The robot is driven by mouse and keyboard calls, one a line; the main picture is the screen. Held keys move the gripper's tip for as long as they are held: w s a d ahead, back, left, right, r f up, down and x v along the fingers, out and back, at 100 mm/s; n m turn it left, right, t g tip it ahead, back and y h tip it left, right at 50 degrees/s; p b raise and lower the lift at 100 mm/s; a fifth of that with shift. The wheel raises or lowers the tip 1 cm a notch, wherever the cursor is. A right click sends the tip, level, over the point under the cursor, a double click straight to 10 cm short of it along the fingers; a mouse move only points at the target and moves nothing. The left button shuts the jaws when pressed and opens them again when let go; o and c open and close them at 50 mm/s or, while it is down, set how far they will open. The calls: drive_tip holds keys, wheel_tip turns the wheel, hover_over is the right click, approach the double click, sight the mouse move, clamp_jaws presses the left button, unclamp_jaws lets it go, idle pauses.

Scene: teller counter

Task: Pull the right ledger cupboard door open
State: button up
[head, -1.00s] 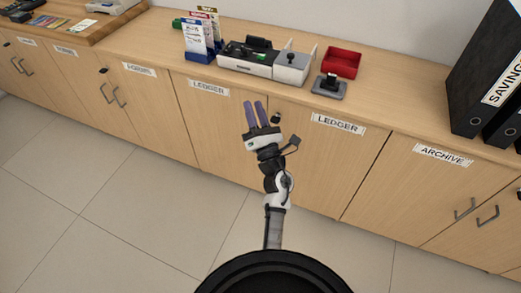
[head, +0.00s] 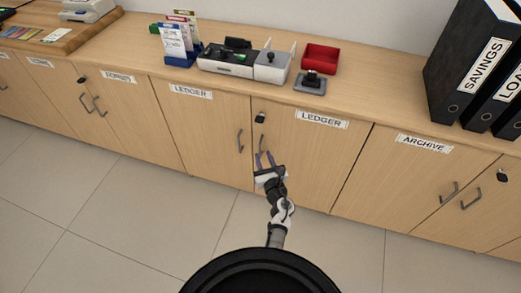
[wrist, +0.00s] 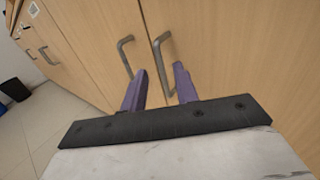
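The right ledger cupboard door (head: 310,160) is a closed, light wood panel with a LEDGER label. Its grey bar handle (head: 261,143) is upright near the door's left edge. The handle also shows in the wrist view (wrist: 158,50), its lower part lying between the finger lines. My gripper (head: 265,154) is open and empty just below and in front of this handle. In the wrist view its two purple fingers (wrist: 160,68) stand apart and point toward the doors. Whether a finger touches the handle, I cannot tell.
The left ledger door (head: 205,135) is closed, its handle (head: 240,141) close beside the right one. A black lock (head: 260,118) sits above the right handle. The archive door (head: 390,185) is closed at right. The tiled floor (head: 140,215) in front is clear.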

drive_tip(key=shift+x, duration=2.2)
clamp_jaws()
